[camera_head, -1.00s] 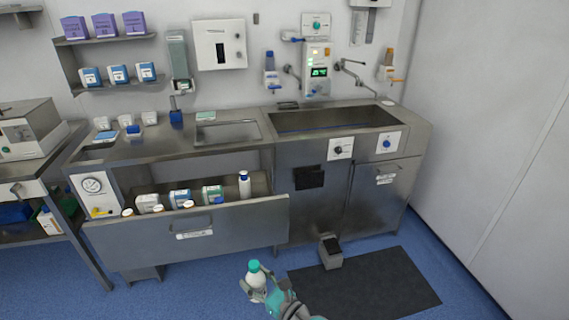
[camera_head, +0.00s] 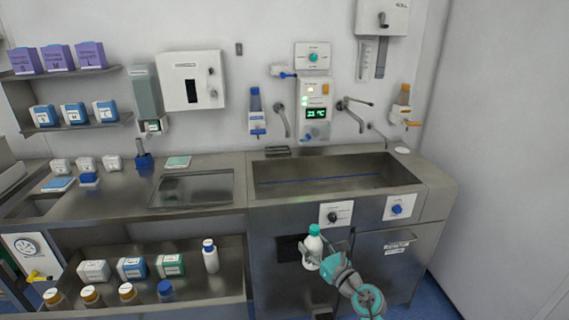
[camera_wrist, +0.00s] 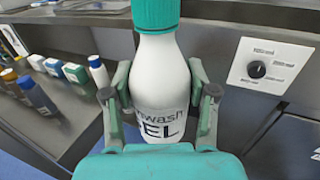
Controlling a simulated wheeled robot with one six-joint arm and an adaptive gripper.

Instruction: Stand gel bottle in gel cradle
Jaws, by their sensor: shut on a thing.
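The gel bottle (camera_head: 313,247) is white with a teal cap and stands upright in my gripper (camera_head: 328,266), in front of the sink cabinet. In the wrist view the bottle (camera_wrist: 160,80) shows dark lettering ending in "EL". The two fingers of my gripper (camera_wrist: 160,104) are shut on its sides. I cannot tell for sure which fitting is the gel cradle. Wall holders hang above the counter: one with a blue bottle (camera_head: 256,112) and one with an orange bottle (camera_head: 402,106).
The steel sink (camera_head: 330,176) lies behind the gripper. A wall control panel (camera_head: 315,98) and taps (camera_head: 352,112) stand above it. The counter has a flat tray (camera_head: 195,188) left of the sink.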

